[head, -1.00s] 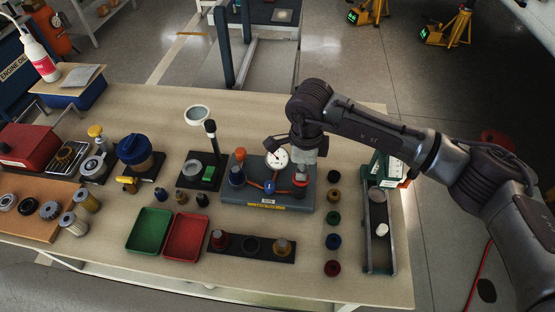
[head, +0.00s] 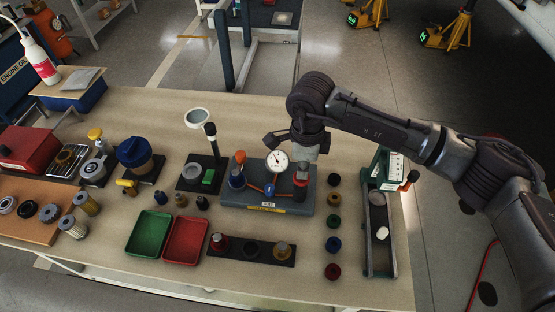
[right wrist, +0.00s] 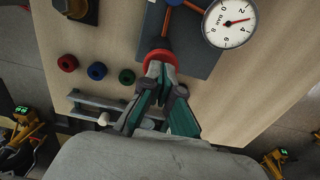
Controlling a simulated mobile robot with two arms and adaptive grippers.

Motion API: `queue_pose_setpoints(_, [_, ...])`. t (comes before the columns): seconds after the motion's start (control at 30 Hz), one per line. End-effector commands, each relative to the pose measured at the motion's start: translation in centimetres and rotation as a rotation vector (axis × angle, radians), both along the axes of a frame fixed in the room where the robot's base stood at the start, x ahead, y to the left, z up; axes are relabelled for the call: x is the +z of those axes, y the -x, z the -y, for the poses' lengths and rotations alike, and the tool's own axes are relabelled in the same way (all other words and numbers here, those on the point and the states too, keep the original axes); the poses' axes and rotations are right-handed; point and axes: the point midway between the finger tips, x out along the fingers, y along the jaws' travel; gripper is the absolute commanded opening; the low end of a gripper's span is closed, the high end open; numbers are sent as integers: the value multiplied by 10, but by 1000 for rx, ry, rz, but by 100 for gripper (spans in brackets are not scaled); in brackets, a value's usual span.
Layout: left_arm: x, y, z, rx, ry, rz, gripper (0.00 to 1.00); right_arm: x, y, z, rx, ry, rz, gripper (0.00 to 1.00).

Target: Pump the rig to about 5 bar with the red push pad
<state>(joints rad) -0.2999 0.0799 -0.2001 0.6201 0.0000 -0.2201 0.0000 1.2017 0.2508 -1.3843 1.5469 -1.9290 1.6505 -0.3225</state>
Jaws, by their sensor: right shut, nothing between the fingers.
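The pump rig is a dark grey block (head: 240,196) on the bench, with a white dial gauge (head: 277,161) at its middle. In the right wrist view the gauge (right wrist: 229,22) has a red needle between the 2 and the 4, around 3 bar. The red push pad (right wrist: 158,56) lies at the tips of my right gripper (right wrist: 157,72). The closed fingers cover much of the pad and appear to touch it. In the head view my right gripper (head: 302,168) points down over the rig's right end. My left gripper is not in view.
A green tray (head: 149,234) and a red tray (head: 185,240) lie left of the rig's front. Several coloured caps (head: 333,243) stand in a column to its right. A grey channel (head: 379,240) with a white piece lies beyond them.

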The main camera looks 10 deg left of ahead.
Motion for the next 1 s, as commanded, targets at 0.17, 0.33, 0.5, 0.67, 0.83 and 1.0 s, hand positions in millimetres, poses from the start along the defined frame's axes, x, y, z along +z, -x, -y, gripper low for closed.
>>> queue_pose_setpoints(0.17, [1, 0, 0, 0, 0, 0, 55, 3, 0, 0, 0, -1, 1, 0])
queue_pose_setpoints(0.33, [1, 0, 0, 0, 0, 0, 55, 3, -1, 0, 0, -2, 2, 0])
queue_pose_setpoints(0.5, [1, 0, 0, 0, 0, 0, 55, 3, -1, 0, 0, -2, 3, 0])
queue_pose_setpoints(0.67, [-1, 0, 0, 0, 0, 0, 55, 1, -1, -1, 0, -2, 3, 0])
queue_pose_setpoints(0.83, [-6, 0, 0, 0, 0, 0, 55, -3, -1, 0, 0, -2, 3, 0])
queue_pose_setpoints(1.0, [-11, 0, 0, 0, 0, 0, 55, -9, -1, 0, 0, -2, 3, 0])
